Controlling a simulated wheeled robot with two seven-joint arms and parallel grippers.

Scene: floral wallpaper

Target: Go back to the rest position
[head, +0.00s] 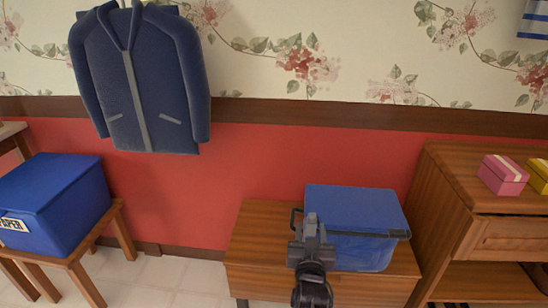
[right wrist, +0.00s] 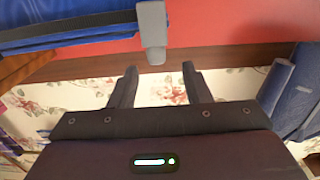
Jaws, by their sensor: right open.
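My right gripper (head: 311,228) is at the left front of a blue bin (head: 352,198) with a dark handle (head: 397,234). In the right wrist view, the two fingers of the right gripper (right wrist: 160,84) are spread apart with nothing between them. The blue bin (right wrist: 65,28) and a light grey piece (right wrist: 152,32) show just beyond the fingers there; I cannot tell whether they touch. In the head view the gripper hides part of the bin's front left corner. My left gripper is in neither view.
The bin stands on a low wooden table (head: 262,250). A wooden cabinet (head: 448,205) with a pink box (head: 502,174) and a yellow box (head: 540,178) is at right. At left, a blue paper box (head: 60,195) sits on a stool (head: 85,255). A blue jacket (head: 150,80) hangs above.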

